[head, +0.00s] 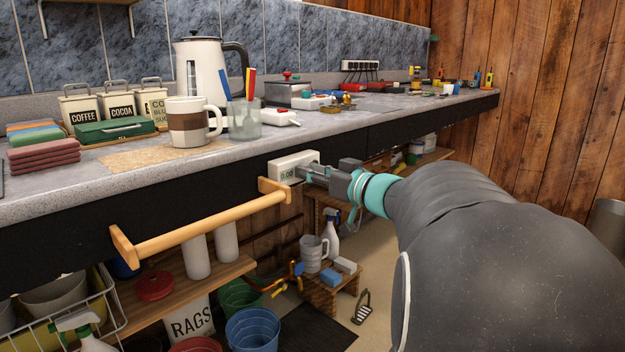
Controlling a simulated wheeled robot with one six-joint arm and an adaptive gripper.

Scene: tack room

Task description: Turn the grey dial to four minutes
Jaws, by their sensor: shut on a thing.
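A small white timer box (287,172) is fixed to the black front edge of the counter. Its display seems to read 0:00. My gripper (314,173) is at the right part of the box, its fingers shut around the spot where the grey dial sits. The dial itself is mostly hidden by the fingers. My arm comes in from the lower right.
A wooden rail (210,228) sticks out from the counter front, left of and below the timer. The countertop (235,157) above holds a striped mug (188,122), a glass with pens (245,122), a kettle (203,75) and canisters. Buckets and a small wooden stool (330,285) stand below.

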